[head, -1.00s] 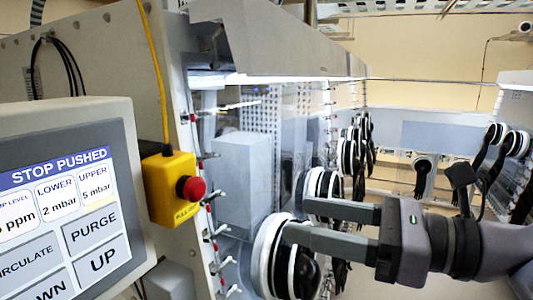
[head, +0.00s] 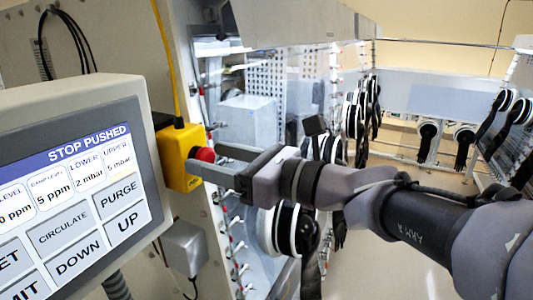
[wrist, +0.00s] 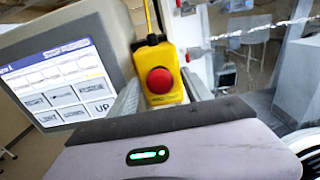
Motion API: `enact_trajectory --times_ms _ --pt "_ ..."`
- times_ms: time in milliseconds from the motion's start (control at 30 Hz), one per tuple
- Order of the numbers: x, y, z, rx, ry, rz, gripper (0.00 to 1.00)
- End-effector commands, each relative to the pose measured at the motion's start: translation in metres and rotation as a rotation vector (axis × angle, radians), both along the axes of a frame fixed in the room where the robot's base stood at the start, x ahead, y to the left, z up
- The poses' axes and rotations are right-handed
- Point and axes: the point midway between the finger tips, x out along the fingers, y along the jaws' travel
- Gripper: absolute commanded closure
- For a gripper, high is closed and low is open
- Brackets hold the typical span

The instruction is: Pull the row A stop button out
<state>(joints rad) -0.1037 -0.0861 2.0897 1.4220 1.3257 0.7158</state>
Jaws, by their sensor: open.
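The row A stop button is a red round knob (head: 204,155) on a yellow box (head: 180,142), fixed to the panel edge right of the touch screen. In the wrist view the red knob (wrist: 160,80) faces me on its yellow box (wrist: 158,66). My gripper (head: 204,162) is open, with its two grey fingers pointing left at the knob. In the wrist view the fingers lie on either side of the box, with the knob between them. I cannot tell whether they touch it. The screen (head: 72,195) reads "STOP PUSHED".
The screen's housing stands close left of the box. A yellow cable (head: 165,60) rises from the box. A small grey box (head: 184,248) sits below it. Glovebox ports with black gloves (head: 288,228) and panel clamps lie to the right, below my arm.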

Motion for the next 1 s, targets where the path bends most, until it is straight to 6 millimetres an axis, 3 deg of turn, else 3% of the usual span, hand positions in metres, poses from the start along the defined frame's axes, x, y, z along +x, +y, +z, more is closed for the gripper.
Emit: enact_trajectory --times_ms 133,167,433,667,1000 --pt "0.000 0.000 0.000 0.000 0.000 0.000 0.43" --pt "0.000 0.000 0.000 0.000 -0.001 0.000 0.46" --pt "0.000 -0.001 0.000 0.000 -0.001 0.000 0.99" --pt "0.000 -0.001 0.000 -0.001 -0.001 0.000 1.00" --pt "-0.007 -0.018 -0.001 -0.002 0.001 0.000 1.00"
